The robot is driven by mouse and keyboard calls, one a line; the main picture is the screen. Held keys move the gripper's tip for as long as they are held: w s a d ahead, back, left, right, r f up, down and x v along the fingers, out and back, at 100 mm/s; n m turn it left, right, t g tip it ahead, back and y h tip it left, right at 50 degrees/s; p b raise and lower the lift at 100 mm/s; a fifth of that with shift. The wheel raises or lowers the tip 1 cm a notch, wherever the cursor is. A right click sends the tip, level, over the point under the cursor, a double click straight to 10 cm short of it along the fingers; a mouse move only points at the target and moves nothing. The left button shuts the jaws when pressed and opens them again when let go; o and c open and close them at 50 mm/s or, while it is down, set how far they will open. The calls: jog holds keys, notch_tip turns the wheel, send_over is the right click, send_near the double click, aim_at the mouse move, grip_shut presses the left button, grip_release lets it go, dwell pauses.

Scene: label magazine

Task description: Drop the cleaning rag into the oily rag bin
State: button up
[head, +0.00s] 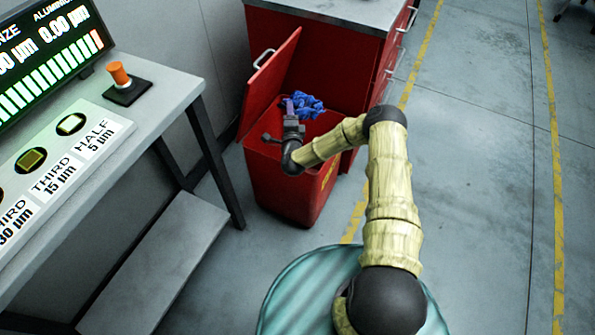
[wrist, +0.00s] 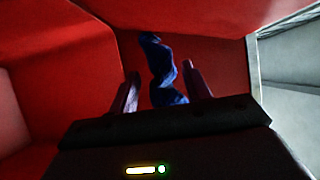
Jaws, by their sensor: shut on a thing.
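The cleaning rag (head: 309,105) is blue and crumpled. My gripper (head: 290,104) is shut on it, over the mouth of the oily rag bin (head: 290,195). The bin is red, with its lid (head: 268,85) swung up and open on the left. In the wrist view the rag (wrist: 163,72) shows between the two fingers of my gripper (wrist: 160,85), with red bin surfaces (wrist: 70,90) around it. The rag's lower end and the bin's floor are hard to make out.
A red cabinet (head: 320,55) with a grey top stands right behind the bin. A grey workbench (head: 165,90) with a display, labelled slots and an orange-topped piece (head: 120,75) is at the left. The floor (head: 480,180) at the right is clear.

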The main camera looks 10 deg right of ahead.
notch_tip(320, 180, down, 6)
jog(key=b, duration=0.4)
jog(key=shift+s, duration=0.15)
dwell(0.3)
jog(key=o, duration=1)
jog(key=shift+o, duration=0.2)
jog(key=s+a+p, duration=0.1)
jog(key=s+p, duration=0.1)
jog(key=s, duration=1.5)
jog(key=shift+s+a, duration=0.15)
jog(key=shift+a, duration=0.25)
jog(key=shift+d, duration=0.1)
